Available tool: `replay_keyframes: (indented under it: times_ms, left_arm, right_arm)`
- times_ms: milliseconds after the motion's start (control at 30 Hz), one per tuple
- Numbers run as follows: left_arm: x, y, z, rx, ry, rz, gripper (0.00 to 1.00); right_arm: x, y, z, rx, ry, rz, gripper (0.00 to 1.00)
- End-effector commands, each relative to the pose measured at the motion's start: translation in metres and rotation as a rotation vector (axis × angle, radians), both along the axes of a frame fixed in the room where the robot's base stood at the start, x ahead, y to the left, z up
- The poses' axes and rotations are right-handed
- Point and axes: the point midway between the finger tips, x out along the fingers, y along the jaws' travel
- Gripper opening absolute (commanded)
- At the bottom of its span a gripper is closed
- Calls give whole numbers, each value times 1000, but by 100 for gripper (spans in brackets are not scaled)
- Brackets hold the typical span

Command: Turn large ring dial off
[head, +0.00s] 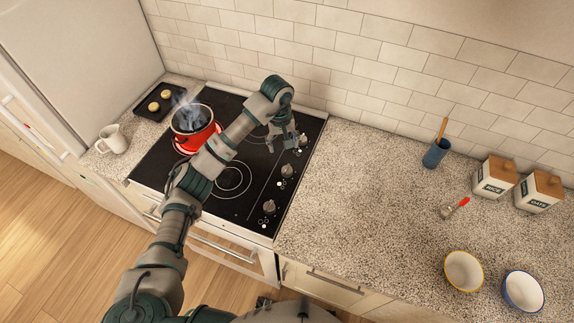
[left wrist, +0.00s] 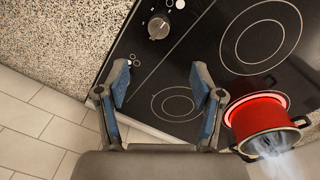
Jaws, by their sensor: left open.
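The black cooktop (head: 238,205) has a column of dials along its right side: a front dial (head: 269,206), a middle dial (head: 287,170) and a back dial (head: 303,141). A red pot (head: 197,134) steams on a ring at the left, and the ring under it glows red in the left wrist view (left wrist: 232,104). My left gripper (head: 285,140) is above the back right of the cooktop, close to the back dial. In the left wrist view its fingers (left wrist: 160,88) are apart with nothing between them, and one dial (left wrist: 158,27) shows beyond them. My right gripper is out of view.
A tiled wall (head: 350,60) rises close behind the cooktop. The speckled counter (head: 350,200) to the right is clear near the dials. Farther right are a blue utensil cup (head: 436,154), two canisters and two bowls. A white mug (head: 112,140) and dark tray (head: 160,101) stand left.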

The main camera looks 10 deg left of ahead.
Motion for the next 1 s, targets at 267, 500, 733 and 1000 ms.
replay_keyframes:
  times_ms: [267, 500, 733, 1000]
  left_arm:
    - [3, -5, -70, -2, 9, 0, 67]
    - [3, -7, -118, -1, 5, 2, 67]
    - [5, -8, -141, 0, 3, 2, 67]
    - [5, -8, -144, -1, 2, 1, 67]
  right_arm:
    - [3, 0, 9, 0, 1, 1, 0]
    - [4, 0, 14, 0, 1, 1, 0]
    - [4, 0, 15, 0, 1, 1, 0]
    - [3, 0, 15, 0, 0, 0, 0]
